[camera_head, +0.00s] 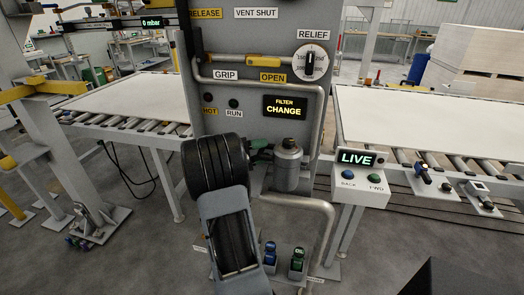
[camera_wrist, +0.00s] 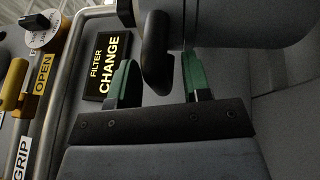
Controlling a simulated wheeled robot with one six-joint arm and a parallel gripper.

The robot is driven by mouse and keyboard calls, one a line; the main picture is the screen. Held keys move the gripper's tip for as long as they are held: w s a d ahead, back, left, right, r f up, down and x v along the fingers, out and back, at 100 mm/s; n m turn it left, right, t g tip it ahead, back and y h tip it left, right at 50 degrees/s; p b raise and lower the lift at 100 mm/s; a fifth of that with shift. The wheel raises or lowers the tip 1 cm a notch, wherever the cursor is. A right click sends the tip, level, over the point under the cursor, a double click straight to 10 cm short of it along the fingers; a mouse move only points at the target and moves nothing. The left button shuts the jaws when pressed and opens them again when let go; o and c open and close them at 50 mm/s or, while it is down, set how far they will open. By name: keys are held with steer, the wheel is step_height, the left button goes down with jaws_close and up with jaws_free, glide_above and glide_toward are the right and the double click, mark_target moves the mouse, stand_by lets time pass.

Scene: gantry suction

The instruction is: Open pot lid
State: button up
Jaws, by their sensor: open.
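The filter pot (camera_head: 288,168) is a grey metal cylinder with a narrower top, on the front of the grey cabinet beside a bent pipe. Its lid looks shut. My gripper (camera_head: 261,150) is at the pot's left side, mostly hidden behind my dark wrist. In the wrist view, my gripper (camera_wrist: 157,68) has two green fingers set apart. A dark rounded bar (camera_wrist: 156,40), seemingly a handle, shows between them; I cannot tell whether either finger touches it. A large grey surface (camera_wrist: 245,20), probably the pot, fills the upper right.
A lit FILTER CHANGE sign (camera_head: 284,107) is above the pot. A yellow lever (camera_head: 263,62) and a round RELIEF dial (camera_head: 311,62) are higher up. A grey pipe (camera_head: 318,125) runs close on the right. A LIVE control box (camera_head: 358,183) stands further right.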

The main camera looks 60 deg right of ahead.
jaws_close()
stand_by(0.4)
